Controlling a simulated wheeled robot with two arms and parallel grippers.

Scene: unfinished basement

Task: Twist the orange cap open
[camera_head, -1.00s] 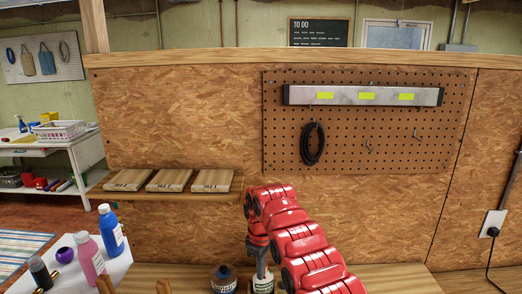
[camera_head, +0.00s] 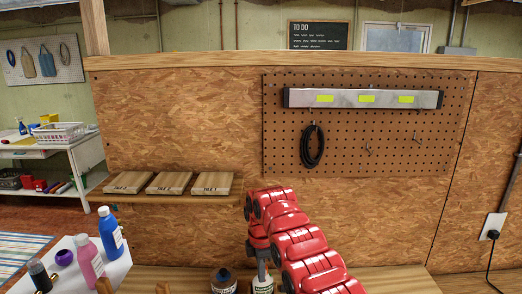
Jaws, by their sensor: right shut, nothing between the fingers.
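My red right arm reaches in from the lower right, and its gripper (camera_head: 262,268) points down at the bottom of the picture. The gripper is shut with nothing held. Its fingertips are just at the top of a white bottle with a green label (camera_head: 263,286); I cannot tell whether they touch it. No orange cap shows clearly; the top of the white bottle is hidden by the gripper. A dark bottle with a brownish top (camera_head: 223,282) stands just left of it. My left gripper is not in view.
A wooden shelf (camera_head: 225,201) with three wooden blocks is on the board wall behind. Blue (camera_head: 110,236) and pink (camera_head: 89,260) bottles stand on a white surface at lower left. A pegboard (camera_head: 350,160) hangs behind the arm. The worktop right of the arm is clear.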

